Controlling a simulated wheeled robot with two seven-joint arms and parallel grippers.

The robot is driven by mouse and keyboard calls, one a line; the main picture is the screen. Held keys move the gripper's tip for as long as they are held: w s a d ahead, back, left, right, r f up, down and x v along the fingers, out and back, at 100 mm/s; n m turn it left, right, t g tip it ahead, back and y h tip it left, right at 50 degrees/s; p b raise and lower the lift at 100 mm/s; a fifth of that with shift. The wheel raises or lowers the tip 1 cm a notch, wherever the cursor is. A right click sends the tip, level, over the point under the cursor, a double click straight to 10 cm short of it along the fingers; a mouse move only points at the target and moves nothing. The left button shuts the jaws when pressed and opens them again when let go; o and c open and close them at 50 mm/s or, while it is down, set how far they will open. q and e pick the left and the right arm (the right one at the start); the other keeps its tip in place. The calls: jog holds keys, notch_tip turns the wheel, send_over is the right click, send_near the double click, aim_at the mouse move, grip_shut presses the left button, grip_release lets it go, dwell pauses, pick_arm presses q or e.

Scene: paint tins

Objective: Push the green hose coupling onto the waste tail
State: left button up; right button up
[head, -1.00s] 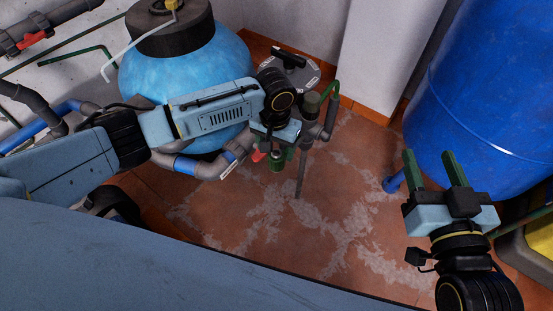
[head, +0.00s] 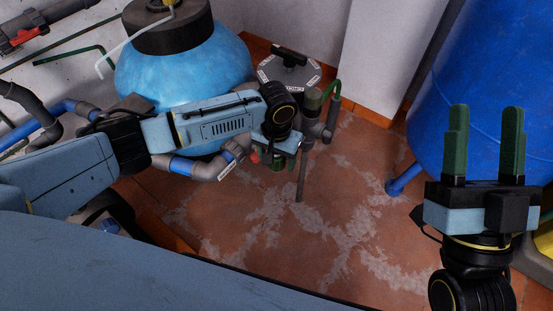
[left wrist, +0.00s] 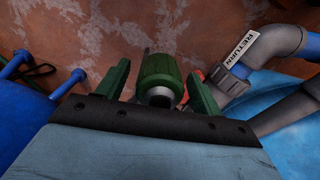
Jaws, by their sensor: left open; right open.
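The green hose coupling (head: 277,165) shows in the head view just below my left gripper (head: 278,157). In the left wrist view the ribbed green coupling (left wrist: 160,72) lies between the two green fingers of my left gripper (left wrist: 159,86). The fingers are open, with a gap visible on its left side; contact on the right is unclear. A grey round end shows at its near side. A grey vertical pipe (head: 301,178), possibly the waste tail, hangs right of the coupling in the head view. My right gripper (head: 484,140) is open and empty, at the right, fingers pointing up the picture.
A light blue round tank (head: 180,65) stands behind my left arm. Grey pipework with a RETURN label (left wrist: 243,48) runs close to the left gripper. A round grey lid (head: 290,72) is behind. A large blue barrel (head: 500,60) stands at right. The tiled floor (head: 340,220) between is clear.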

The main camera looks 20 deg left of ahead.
pick_arm(q)
jog(key=c, duration=1.1)
jog(key=shift+r, duration=0.15)
pick_arm(e)
jog(key=shift+w, duration=0.1)
pick_arm(q)
jog(key=shift+r+p, duration=0.75)
jog(key=shift+r, duration=0.15)
notch_tip(320, 180, up, 4)
jog(key=shift+f+p, duration=0.1)
jog(key=shift+p, duration=1.05)
notch_tip(320, 180, up, 4)
jog(key=shift+f+p, duration=0.1)
jog(key=shift+p, duration=0.9)
pick_arm(e)
notch_tip(320, 180, down, 17)
jog(key=d+g+h, duration=0.2)
jog(key=g+h, duration=0.2)
jog(key=g, duration=0.9)
jog(key=shift+w+d, duration=0.25)
jog(key=shift+d, duration=0.1)
jog(key=shift+r, duration=0.1)
